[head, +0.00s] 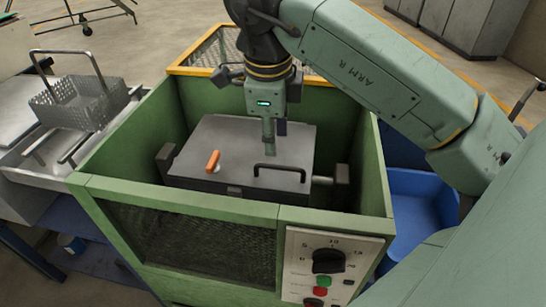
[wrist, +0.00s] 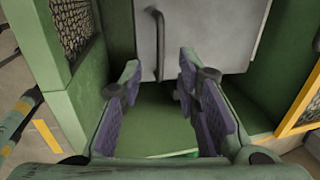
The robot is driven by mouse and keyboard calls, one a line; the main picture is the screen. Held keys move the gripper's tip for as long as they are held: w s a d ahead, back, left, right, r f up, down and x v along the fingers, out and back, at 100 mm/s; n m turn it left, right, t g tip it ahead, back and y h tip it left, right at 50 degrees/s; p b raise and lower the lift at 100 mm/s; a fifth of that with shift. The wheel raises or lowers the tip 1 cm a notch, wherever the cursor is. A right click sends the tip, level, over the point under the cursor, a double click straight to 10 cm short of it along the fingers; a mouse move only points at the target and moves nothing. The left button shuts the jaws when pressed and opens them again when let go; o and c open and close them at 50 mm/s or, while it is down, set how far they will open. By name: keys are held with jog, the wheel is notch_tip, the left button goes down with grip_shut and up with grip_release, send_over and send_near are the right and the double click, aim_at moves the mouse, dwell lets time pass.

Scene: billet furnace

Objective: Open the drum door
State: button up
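The drum is a grey metal box with a flat top door (head: 240,140), which lies shut inside the green housing. A black bar handle (head: 279,172) is near the door's front edge, and an orange lever (head: 212,161) is to its left. My gripper (head: 270,150) points down and overlaps the door behind the handle; its exact height is unclear. In the wrist view, the two purple-padded fingers (wrist: 160,82) are spread with nothing between them. The handle (wrist: 159,46) shows beyond the fingertips against the grey door (wrist: 205,30); the orange lever is out of that view.
The green housing (head: 180,200) walls surround the drum, with a yellow-edged mesh guard (head: 215,55) behind. A control panel (head: 329,265) with dial and buttons is at front right. A wire basket (head: 78,103) stands on the left bench. A blue bin (head: 418,195) is at right.

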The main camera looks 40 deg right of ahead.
aim_at(274, 165)
jog(key=f, duration=0.5)
jog(key=w+d+f+p, duration=0.1)
jog(key=f, duration=0.1)
jog(key=shift+d+f, duration=0.1)
jog(key=shift+f, duration=0.25)
jog(key=shift+c, duration=0.2)
grip_shut()
